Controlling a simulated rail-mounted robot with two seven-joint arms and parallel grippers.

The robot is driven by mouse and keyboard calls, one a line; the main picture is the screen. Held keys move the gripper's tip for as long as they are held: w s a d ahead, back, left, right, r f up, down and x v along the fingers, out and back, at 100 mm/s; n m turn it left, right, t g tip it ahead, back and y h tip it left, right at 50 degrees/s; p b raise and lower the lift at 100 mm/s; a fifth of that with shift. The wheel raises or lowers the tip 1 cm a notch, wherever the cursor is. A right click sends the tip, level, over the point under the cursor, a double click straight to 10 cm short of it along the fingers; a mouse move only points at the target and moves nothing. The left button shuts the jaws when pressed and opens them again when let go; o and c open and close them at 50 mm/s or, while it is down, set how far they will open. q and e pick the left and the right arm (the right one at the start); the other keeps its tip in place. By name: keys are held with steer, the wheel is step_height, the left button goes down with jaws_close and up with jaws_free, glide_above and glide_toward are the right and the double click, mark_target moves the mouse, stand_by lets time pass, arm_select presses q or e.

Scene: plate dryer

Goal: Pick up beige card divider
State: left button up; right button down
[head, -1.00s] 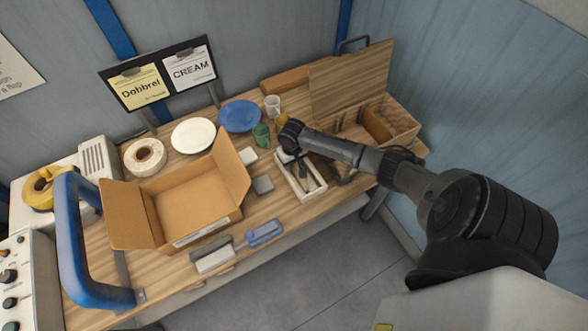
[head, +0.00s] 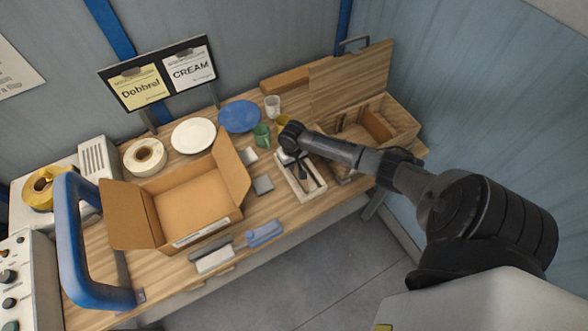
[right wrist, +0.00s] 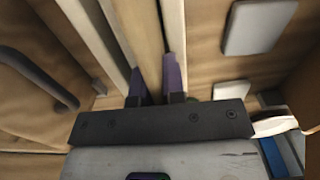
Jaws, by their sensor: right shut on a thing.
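The beige card divider (right wrist: 140,32) shows in the right wrist view as a long tan strip running up from between my right gripper's two purple fingers (right wrist: 153,70). The fingers are shut on it, one on each side. Pale strips, likely the walls of the narrow white tray, run alongside. In the head view my right gripper (head: 302,172) points down into that white tray (head: 316,190) at the front of the bench. There the divider is mostly hidden by the gripper and I cannot make it out clearly. My left gripper is not in view.
An open cardboard box (head: 190,200) stands left of the tray, with a grey block (head: 263,185) between them. Green (head: 262,136) and white (head: 272,106) cups are behind. A wooden crate (head: 395,118) stands to the right. A blue-handled tool (head: 263,233) lies at the front edge.

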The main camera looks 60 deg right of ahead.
steer(key=shift+r, duration=0.15)
steer(key=shift+r, duration=0.55)
step_height(320, 180, up, 2)
steer(key=shift+r, duration=0.25)
steer(key=s+d+r+p, duration=0.2)
steer(key=s+r+p, duration=0.6)
steer(key=s+r, duration=0.3)
steer(key=shift+s+r, duration=0.25)
steer(key=shift+r, duration=0.3)
steer(key=shift+d, duration=0.1)
